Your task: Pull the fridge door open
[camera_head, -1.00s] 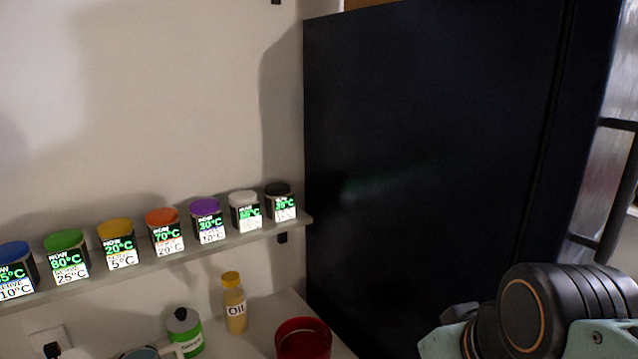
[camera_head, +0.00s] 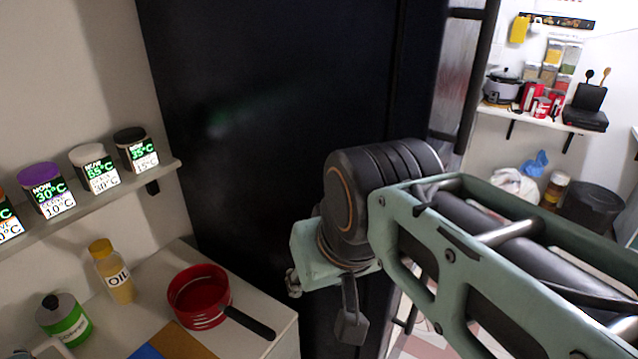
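The fridge (camera_head: 270,70) is a tall black box in the middle of the head view, seen mostly from its side. Its door (camera_head: 415,60) is at the right edge of that side, with a narrow strip of grey front face and dark handle bars (camera_head: 465,75) showing. I see no gap between door and body. My arm reaches in from the lower right and crosses in front of the fridge. A dark part at its end, seemingly my gripper (camera_head: 350,325), hangs low in front of the black side. Its fingertips are not clear, and I cannot tell whether it touches anything.
A counter at the lower left holds a red pan (camera_head: 198,290), an oil bottle (camera_head: 113,270) and a green container (camera_head: 63,318). At right are a far shelf (camera_head: 540,118) and a black bin (camera_head: 592,205).

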